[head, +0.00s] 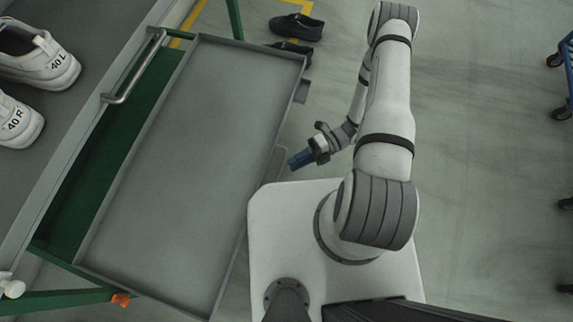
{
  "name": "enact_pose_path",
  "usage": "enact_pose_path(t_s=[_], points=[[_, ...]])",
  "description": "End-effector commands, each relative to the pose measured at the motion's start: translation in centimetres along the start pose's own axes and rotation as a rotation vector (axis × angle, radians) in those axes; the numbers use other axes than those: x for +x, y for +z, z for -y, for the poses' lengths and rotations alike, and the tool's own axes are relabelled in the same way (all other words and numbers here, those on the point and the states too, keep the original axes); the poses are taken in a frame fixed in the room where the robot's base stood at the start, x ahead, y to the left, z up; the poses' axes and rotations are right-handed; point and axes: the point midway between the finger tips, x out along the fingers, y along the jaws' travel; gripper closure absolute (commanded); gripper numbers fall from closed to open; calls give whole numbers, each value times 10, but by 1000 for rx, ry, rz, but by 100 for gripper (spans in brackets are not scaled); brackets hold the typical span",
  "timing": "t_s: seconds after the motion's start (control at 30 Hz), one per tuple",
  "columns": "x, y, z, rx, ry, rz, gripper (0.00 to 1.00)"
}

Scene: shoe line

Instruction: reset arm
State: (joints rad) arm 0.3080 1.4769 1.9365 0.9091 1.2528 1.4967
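My arm is folded up above my white base at the right of the tray. My gripper (300,160) is at the end of it, with blue fingers pointing left toward the tray's right edge. I see nothing held in it. The finger gap is too small and too edge-on to tell whether it is open or shut.
An empty grey tray (185,165) on a green frame lies left of my base. White shoes marked 40 L (45,60) and 40 R (18,122) lie at the far left. Dark shoes (296,27) are on the floor behind the tray. Blue wheeled frames (566,70) stand at the right edge.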

Motion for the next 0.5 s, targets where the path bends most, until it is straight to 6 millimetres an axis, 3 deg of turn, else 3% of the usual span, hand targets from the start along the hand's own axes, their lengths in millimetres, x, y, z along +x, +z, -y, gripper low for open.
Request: enact_pose_path(t_s=[0.5], points=[[-7, 0, 0, 1, 0, -1, 66]])
